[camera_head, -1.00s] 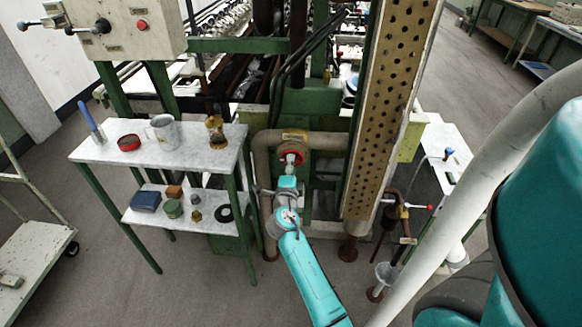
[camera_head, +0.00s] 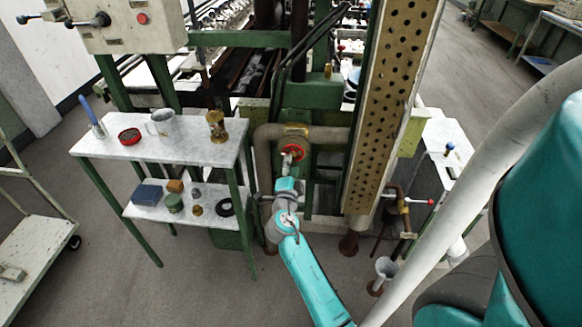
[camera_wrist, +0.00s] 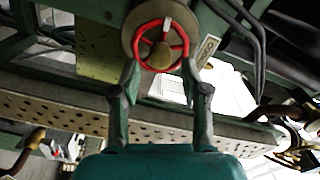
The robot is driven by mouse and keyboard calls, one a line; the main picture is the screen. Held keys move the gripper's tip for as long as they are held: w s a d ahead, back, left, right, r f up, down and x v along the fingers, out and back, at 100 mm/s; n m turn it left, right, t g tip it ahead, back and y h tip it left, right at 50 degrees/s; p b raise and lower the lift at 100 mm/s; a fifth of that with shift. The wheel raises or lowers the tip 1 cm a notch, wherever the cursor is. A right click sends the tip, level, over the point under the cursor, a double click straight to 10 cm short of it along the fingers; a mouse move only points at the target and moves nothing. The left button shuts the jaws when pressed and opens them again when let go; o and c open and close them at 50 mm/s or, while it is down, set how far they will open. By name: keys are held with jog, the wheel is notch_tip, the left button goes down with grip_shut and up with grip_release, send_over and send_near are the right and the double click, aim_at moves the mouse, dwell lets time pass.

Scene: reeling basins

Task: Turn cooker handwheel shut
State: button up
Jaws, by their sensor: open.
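The cooker handwheel (camera_head: 292,153) is a small red wheel on the pipe between the green frame posts in the head view. In the wrist view the handwheel (camera_wrist: 160,56) faces me with a red rim, spokes and a brass hub; a white mark shows on its upper rim. My gripper (camera_wrist: 160,67) is open, its two fingers at the left and right of the wheel's lower rim. I cannot tell whether they touch the rim. In the head view my gripper (camera_head: 289,166) is just below the handwheel and partly covers it.
A pale pipe (camera_head: 322,134) runs beside the handwheel. A perforated metal column (camera_head: 385,105) stands close to its right. At left, a two-shelf table (camera_head: 195,160) holds a mug (camera_head: 161,128) and several small things.

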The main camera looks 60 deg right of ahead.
jog(key=n, duration=1.3)
jog(key=shift+n, duration=0.3)
jog(key=shift+d, duration=0.15)
